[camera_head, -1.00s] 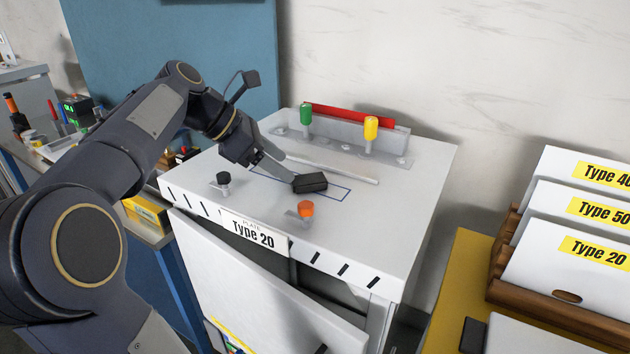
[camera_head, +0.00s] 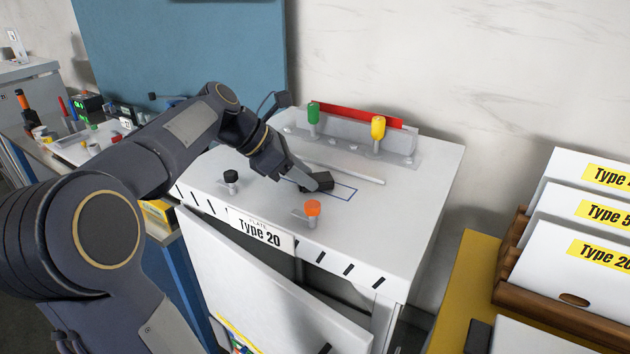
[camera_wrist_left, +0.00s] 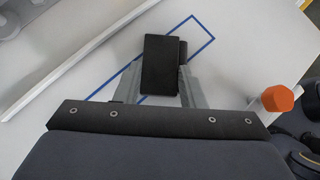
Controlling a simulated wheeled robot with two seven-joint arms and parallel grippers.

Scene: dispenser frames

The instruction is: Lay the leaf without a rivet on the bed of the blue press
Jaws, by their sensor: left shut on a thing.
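My left gripper (camera_head: 307,184) is shut on a dark rectangular block (camera_head: 319,181). In the left wrist view this block (camera_wrist_left: 160,65) sits between the grey fingers, with a plain face and no rivet visible. I cannot tell for sure that it is a leaf. It is over the blue-outlined rectangle (camera_head: 346,194) on top of a white cabinet (camera_head: 400,215); whether it touches the top is unclear. A plate (camera_head: 261,233) on the cabinet's front edge reads "Type 20". No blue press can be made out. My right gripper is not in view.
A green knob (camera_head: 313,113), yellow knob (camera_head: 378,127), black knob (camera_head: 231,177) and orange knob (camera_head: 312,208) stand around the outline. A pale rod (camera_head: 345,172) lies behind it. A wooden rack (camera_head: 545,305) with white labelled cards is at right. A cluttered bench is at left.

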